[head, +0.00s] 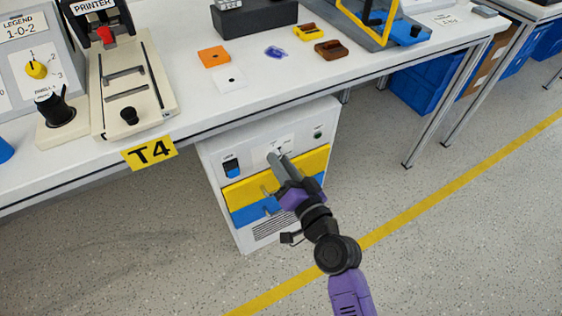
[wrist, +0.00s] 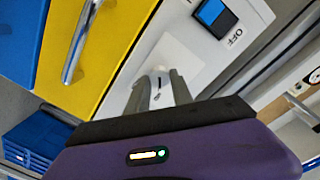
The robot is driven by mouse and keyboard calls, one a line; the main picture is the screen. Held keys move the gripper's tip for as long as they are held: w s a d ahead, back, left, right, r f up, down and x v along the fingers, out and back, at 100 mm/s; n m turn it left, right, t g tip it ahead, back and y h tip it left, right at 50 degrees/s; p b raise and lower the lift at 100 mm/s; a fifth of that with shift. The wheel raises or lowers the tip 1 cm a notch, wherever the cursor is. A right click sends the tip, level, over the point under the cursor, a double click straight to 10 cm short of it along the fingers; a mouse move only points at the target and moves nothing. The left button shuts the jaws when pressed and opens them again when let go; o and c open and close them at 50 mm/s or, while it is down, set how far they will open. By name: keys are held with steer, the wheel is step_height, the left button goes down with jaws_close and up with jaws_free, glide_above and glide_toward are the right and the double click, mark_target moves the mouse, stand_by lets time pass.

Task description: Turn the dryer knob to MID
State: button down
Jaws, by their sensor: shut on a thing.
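The dryer (head: 215,158) is a white cabinet under the workbench, with a label plate (head: 285,143) on its upper front. My gripper (head: 276,157) reaches that plate from the front right, and its fingers hide most of the knob in the head view. In the wrist view the small pale knob (wrist: 158,77), with a dark mark on it, sits between the tips of my gripper (wrist: 158,92). The fingers are shut on the knob. I cannot read the position words around it, so I cannot tell its setting.
A blue rocker switch (head: 232,167) marked OFF in the wrist view sits left of the knob. Yellow (head: 246,192) and blue (head: 246,215) drawers with protruding handles lie below. The bench edge overhangs above; floor in front is clear.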

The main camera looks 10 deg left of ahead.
steer(key=shift+m, duration=0.6)
steer(key=shift+f, duration=0.1)
steer(key=c, duration=1.1)
jaws_free()
steer(key=shift+v, duration=3.95)
